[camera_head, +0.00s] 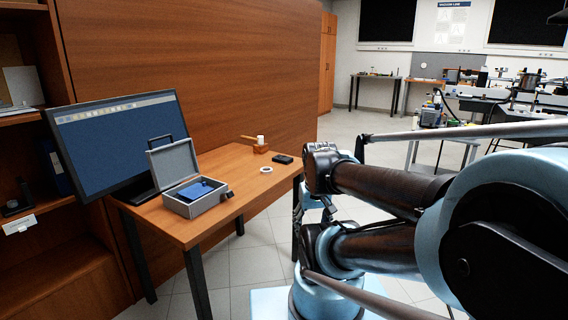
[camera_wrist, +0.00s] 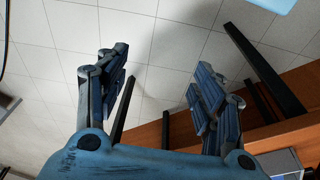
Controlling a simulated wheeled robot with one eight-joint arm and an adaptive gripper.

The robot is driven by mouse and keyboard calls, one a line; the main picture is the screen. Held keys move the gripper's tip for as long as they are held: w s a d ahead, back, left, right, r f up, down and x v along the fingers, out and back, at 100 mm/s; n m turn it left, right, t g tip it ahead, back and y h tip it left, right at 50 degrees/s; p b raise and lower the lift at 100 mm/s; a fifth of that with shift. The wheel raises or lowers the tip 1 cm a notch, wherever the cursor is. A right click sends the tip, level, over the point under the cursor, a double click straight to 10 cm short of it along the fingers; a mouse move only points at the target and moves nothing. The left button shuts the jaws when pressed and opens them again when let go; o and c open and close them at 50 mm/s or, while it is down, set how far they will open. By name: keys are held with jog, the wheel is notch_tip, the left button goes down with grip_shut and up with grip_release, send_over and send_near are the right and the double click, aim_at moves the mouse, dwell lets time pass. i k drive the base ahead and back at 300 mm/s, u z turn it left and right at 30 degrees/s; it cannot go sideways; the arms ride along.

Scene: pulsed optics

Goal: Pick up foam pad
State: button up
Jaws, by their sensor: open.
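A flat blue piece (camera_head: 195,190), which looks like the foam pad, lies inside an open grey case (camera_head: 207,204) on the wooden table (camera_head: 228,167). The case lid stands raised at its back. My gripper (camera_wrist: 160,92) is open and empty in the wrist view, its two fingers spread wide over tiled floor. A corner of the grey case (camera_wrist: 282,163) shows at the lower right of the wrist view, so the gripper is off to the side of it. In the head view my arm hides most of the gripper.
A monitor (camera_head: 118,140) stands behind the case at the left. A white ring (camera_head: 266,169), a small black box (camera_head: 283,159) and a wooden holder (camera_head: 261,149) sit at the table's right end. A wooden partition (camera_head: 200,60) rises behind. Open floor (camera_head: 250,265) lies in front.

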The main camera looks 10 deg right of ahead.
aim_at(286, 160)
jog(key=u, duration=0.6)
jog(key=k, duration=0.75)
jog(key=u, duration=1)
jog(key=k, duration=0.6)
jog(key=u, duration=0.15)
jog(key=i, duration=0.75)
jog(key=z, duration=1.1)
jog(key=i, duration=1.05)
jog(key=z, duration=0.7)
jog(key=i, duration=0.45)
jog(key=z, duration=0.15)
